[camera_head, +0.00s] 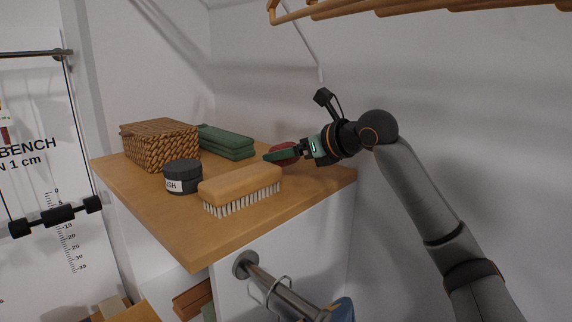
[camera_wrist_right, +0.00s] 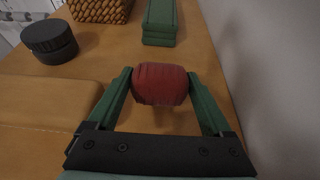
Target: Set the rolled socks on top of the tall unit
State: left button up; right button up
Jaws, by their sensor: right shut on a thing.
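The rolled socks (camera_wrist_right: 160,84) are a dark red roll held between the two green fingers of my right gripper (camera_wrist_right: 160,90) in the right wrist view. In the head view the right gripper (camera_head: 284,154) reaches in from the right, over the wooden top of the tall unit (camera_head: 220,232), with part of the red socks (camera_head: 287,147) showing at its fingers. The socks are at or just above the top; I cannot tell whether they touch it. My left gripper is not in view.
On the top are a wooden brush (camera_head: 240,184), a dark round tin (camera_head: 183,177), a woven basket (camera_head: 160,145) and a green case (camera_head: 227,141). A metal rail (camera_head: 280,290) sticks out from the unit's front. Hangers (camera_head: 330,10) hang above. A wall is close on the right.

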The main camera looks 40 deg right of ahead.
jog(key=shift+f, duration=0.85)
jog(key=shift+f, duration=0.2)
jog(key=o, duration=1.3)
jog(key=shift+r, duration=0.1)
jog(key=shift+c, duration=0.2)
jog(key=shift+r, duration=0.1)
jog(key=shift+s+d, duration=0.1)
jog(key=shift+s, duration=0.15)
jog(key=b+v, duration=0.4)
jog(key=v, duration=0.6)
jog(key=shift+s, duration=0.2)
jog(key=shift+s+r, duration=0.35)
jog(key=shift+s, duration=0.15)
